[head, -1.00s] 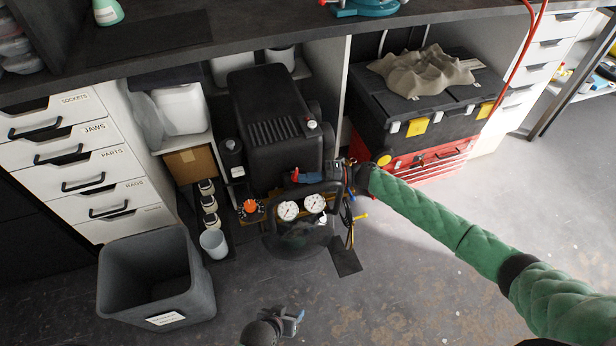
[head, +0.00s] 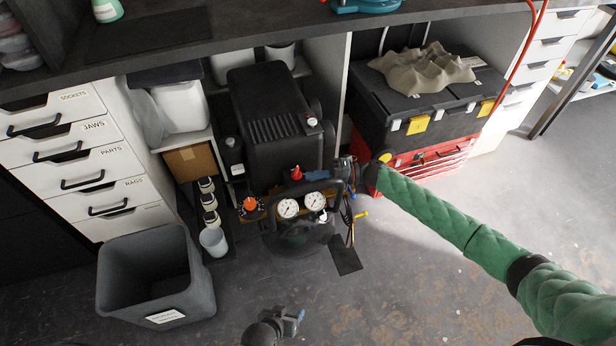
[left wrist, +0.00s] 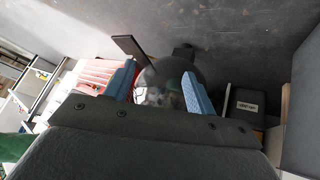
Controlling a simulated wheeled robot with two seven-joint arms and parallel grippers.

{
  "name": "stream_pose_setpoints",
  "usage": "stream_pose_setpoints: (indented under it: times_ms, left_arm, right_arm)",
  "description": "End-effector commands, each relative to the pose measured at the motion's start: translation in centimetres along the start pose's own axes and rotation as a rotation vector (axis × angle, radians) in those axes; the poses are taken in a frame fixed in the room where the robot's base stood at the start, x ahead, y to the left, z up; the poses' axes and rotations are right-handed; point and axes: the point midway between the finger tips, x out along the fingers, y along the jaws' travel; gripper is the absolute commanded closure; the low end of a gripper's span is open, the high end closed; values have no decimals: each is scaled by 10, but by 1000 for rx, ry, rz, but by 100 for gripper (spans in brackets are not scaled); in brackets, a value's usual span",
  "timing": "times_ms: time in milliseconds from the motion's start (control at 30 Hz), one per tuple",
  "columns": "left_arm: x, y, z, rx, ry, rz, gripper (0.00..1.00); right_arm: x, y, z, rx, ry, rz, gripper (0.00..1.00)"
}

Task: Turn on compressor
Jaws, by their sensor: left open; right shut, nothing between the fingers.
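The black compressor (head: 275,115) stands on the floor under the bench, with two white dial gauges (head: 301,204) at its front. A red knob (head: 296,173) stands upright on it behind the gauges, and an orange-red knob (head: 250,205) sits at its left front. My right gripper (head: 312,176) is shut and empty, its blue fingertips just right of the red knob; I cannot tell whether they touch. My left gripper (head: 296,322) is low in front of the compressor. In the left wrist view its blue fingers (left wrist: 160,85) are apart, with a dark rounded shape beyond them.
A grey bin (head: 150,275) stands at the left, beside white drawers (head: 85,165). A white cup (head: 214,241) is left of the compressor. A red toolbox (head: 430,163) under a black case (head: 420,110) stands at the right. The floor in front is clear.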

Motion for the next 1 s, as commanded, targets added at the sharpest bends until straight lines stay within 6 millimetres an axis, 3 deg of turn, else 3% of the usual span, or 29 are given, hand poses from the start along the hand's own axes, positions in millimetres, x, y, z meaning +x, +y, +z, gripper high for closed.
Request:
stream_pose_setpoints:
  times_ms: [333, 733, 1000]
  left_arm:
    - [24, -7, 27, -2, 23, -7, 45]
    - [26, -8, 33, -3, 24, -8, 45]
    - [29, -5, 23, 32, 6, -16, 96]
  right_arm:
    - [-48, -1, 0, 1, 1, 0, 100]
    - [-54, 0, 0, 1, 1, 1, 100]
    - [-39, 8, 1, 28, -71, 36, 100]
